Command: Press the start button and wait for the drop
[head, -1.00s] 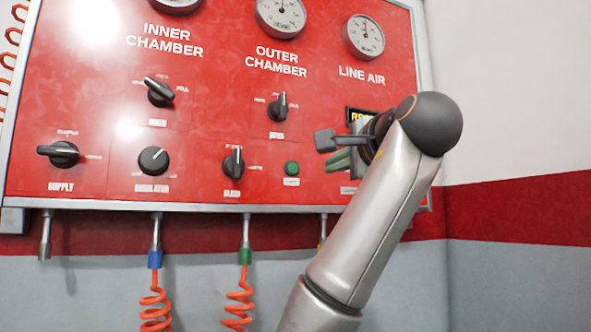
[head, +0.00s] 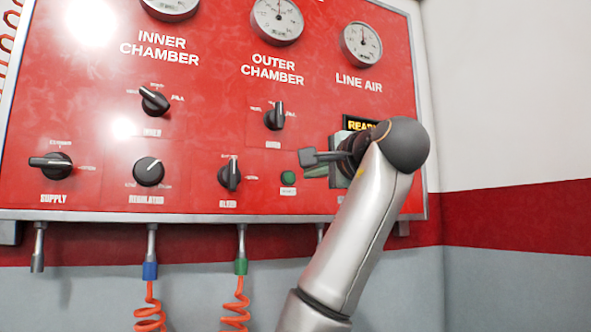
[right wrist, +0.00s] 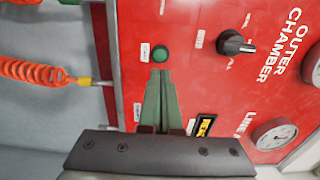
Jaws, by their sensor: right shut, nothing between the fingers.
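The green round button (head: 288,177) is on the lower right of the red panel, with a small pale label below it, too blurred to read. It also shows in the right wrist view (right wrist: 159,54). My right gripper (head: 306,172) is shut and empty. Its green fingers (right wrist: 160,73) point at the button, with the tips just short of it in the wrist view. I cannot tell whether they touch it. A lit display (head: 361,125) reads "READ", its end hidden by my right arm. My left gripper is not in view.
The red panel (head: 200,120) carries a supply knob (head: 50,166), a regulator knob (head: 149,172), a bleed knob (head: 229,174) near the button, and gauges (head: 361,43) above. Orange coiled hoses (head: 236,304) hang below. White wall (head: 500,90) is at right.

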